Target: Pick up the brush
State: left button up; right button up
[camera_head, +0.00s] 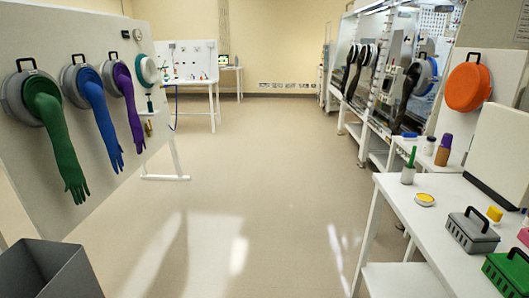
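I cannot tell for certain which thing is the brush. One candidate is a slim green-handled item (411,157) standing upright in a small grey-white cup (407,175) on the white table at the right. Another is a small dark green upright item (150,104) with a tan piece below it, at the right end of the left glove panel. Both are small in the picture. Neither of my grippers is in view.
The left panel (60,150) carries green, blue and purple gloves. A grey bin (48,270) stands at lower left. The right white table (425,215) holds a yellow-topped tin (425,199), a grey toolbox (472,231) and a green box (508,272). The middle floor (250,190) is clear.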

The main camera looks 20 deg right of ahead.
aim_at(414, 150)
jog(key=i+l+z, duration=0.15)
jog(key=i+z, duration=0.25)
jog(key=i+j+z, duration=0.1)
jog(key=i+z, duration=0.3)
jog(key=i, duration=0.2)
jog(key=i+l+u, duration=0.2)
jog(key=i, duration=1.1)
jog(key=i+j, duration=0.1)
jog(key=i, duration=0.45)
jog(key=i+j+z, duration=0.15)
jog(key=i, duration=0.35)
jog(key=z, duration=1.4)
